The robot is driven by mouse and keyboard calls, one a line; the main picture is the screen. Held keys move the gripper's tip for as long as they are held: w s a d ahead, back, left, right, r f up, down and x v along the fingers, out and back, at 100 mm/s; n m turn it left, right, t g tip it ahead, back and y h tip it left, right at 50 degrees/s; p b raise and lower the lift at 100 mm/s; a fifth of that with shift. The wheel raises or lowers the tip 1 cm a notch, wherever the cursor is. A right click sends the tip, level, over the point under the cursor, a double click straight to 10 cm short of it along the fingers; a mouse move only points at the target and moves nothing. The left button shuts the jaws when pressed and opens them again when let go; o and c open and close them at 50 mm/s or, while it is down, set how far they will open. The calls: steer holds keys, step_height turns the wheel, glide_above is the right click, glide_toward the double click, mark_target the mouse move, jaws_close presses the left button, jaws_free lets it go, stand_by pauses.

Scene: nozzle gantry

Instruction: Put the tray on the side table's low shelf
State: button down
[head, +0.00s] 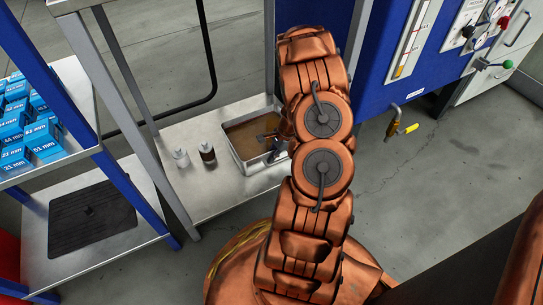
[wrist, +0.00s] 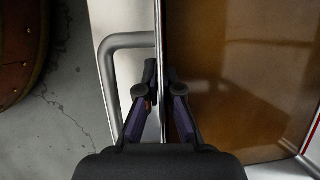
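The tray (head: 256,140) is a shallow metal box with brown contents. In the head view it is over the grey-legged table's low steel shelf (head: 215,195), right of two small bottles; I cannot tell whether it rests fully on the shelf. My gripper (head: 277,150) is at its right side, partly hidden by my arm. In the wrist view the tray (wrist: 240,90) fills the right side, with a bent tube handle (wrist: 125,41) on its outer wall. My gripper's fingers (wrist: 161,82) are close together, one on each side of the tray wall, and look shut on it.
A white bottle (head: 181,157) and a dark bottle (head: 207,153) stand left of the tray. A blue rack at left holds blue boxes (head: 30,125) and a black mat (head: 92,217). A blue cabinet (head: 375,70) with a yellow-handled tap (head: 403,129) stands at right.

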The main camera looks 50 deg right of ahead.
steer(key=c, duration=1.3)
jaws_free()
steer(key=p+v, duration=0.5)
steer(key=v, duration=0.7)
